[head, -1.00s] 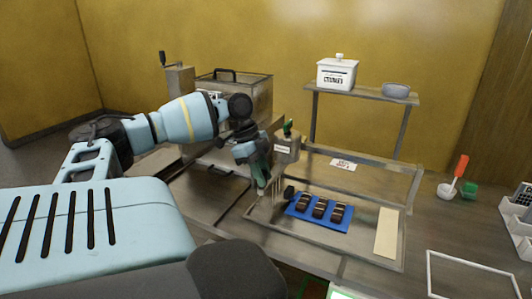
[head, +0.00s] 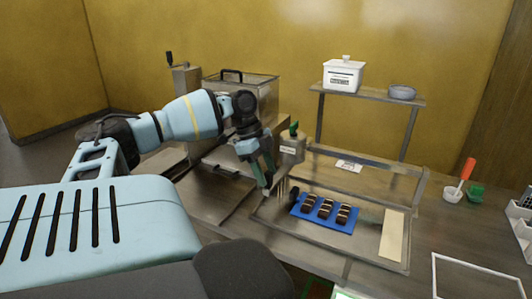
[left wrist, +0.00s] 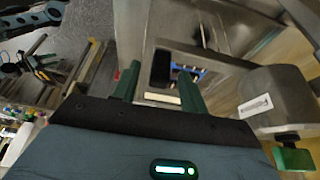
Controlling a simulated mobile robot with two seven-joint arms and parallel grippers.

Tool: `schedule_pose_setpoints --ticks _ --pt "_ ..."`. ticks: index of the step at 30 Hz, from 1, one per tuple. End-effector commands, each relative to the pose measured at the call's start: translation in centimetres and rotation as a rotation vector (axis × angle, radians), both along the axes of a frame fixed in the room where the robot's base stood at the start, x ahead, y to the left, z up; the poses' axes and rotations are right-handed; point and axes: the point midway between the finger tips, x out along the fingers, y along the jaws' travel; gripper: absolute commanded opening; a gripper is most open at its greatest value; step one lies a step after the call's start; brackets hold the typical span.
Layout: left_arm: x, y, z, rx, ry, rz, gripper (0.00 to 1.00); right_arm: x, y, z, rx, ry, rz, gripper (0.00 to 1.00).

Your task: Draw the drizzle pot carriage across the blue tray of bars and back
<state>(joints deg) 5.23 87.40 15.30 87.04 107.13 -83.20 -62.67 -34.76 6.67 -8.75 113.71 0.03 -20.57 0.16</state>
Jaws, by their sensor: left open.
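The drizzle pot (head: 291,149) is a metal pot with a green valve handle, held at the left end of the rail frame (head: 350,160). It also shows close at the right of the left wrist view (left wrist: 268,100). The blue tray (head: 322,228) holds three dark bars (head: 325,208) with pale stripes, below and right of the pot. A black knob (head: 293,194) stands at the tray's left. My left gripper (head: 266,183) is open and empty, pointing down just left of the pot. It also shows in the left wrist view (left wrist: 158,86). My right gripper is out of view.
A metal machine with a lidded tank (head: 240,95) stands behind my left arm. A shelf (head: 370,95) bears a white lidded box (head: 343,75) and a grey bowl (head: 402,92). A pale strip (head: 394,236) lies right of the tray. A red-handled tool stands in a cup (head: 453,194).

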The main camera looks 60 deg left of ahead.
Motion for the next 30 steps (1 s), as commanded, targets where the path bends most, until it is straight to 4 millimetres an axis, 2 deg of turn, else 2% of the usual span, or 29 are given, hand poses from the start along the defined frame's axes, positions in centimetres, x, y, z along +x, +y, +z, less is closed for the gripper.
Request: schedule_pose_setpoints --ticks 1,6,12,23,26,30 --pt "-0.1 0.3 1.1 0.000 -0.010 0.002 0.44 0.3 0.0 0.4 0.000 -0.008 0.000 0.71" --pt "-0.7 1.2 3.7 0.001 -0.010 0.002 0.44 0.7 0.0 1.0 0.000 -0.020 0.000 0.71" --pt "-1.2 2.0 5.7 0.001 -0.004 0.002 0.44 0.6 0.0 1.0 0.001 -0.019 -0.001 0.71" --pt "-1.4 2.2 6.3 0.001 -0.002 0.001 0.44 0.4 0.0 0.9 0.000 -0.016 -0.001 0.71" --pt "-1.3 2.4 6.3 0.008 -0.007 0.001 0.40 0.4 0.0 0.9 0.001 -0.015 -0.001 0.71" --pt "0.3 4.0 6.1 0.108 -0.082 0.008 0.40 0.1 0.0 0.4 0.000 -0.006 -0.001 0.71"
